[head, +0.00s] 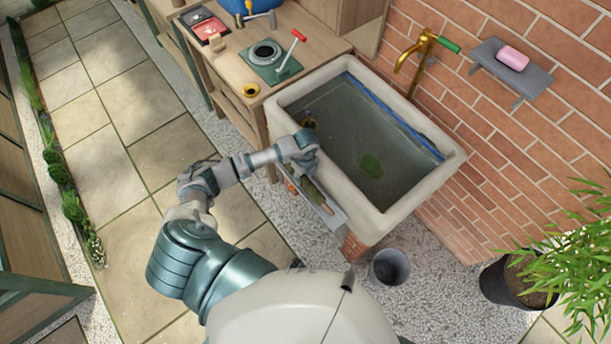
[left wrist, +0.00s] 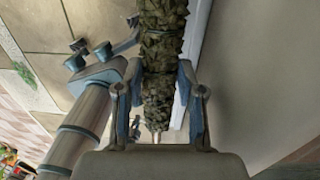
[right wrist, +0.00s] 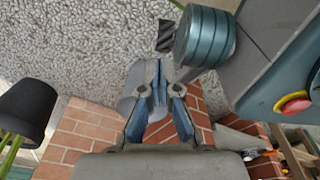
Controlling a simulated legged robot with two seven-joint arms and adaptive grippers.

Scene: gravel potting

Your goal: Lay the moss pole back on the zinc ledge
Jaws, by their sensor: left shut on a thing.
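The moss pole (head: 313,190) is a rough green-brown rod along the front of the stone sink. My left gripper (head: 304,158) is shut on it, one finger on each side, as the left wrist view (left wrist: 160,75) shows. The zinc ledge (head: 335,220) is a narrow grey strip at the sink's front. The pole is over or on this ledge; I cannot tell if it touches. The far end of the pole leaves the left wrist picture. My right gripper (right wrist: 166,92) holds nothing I can make out, its fingertips close together; it is hidden in the head view.
The stone sink (head: 440,178) holds dark water. A wooden bench (head: 232,70) with tools stands at the back left. A dark bucket (head: 390,268) stands on gravel below the sink's near end. A potted bamboo (head: 515,285) stands at right. The paving at left is clear.

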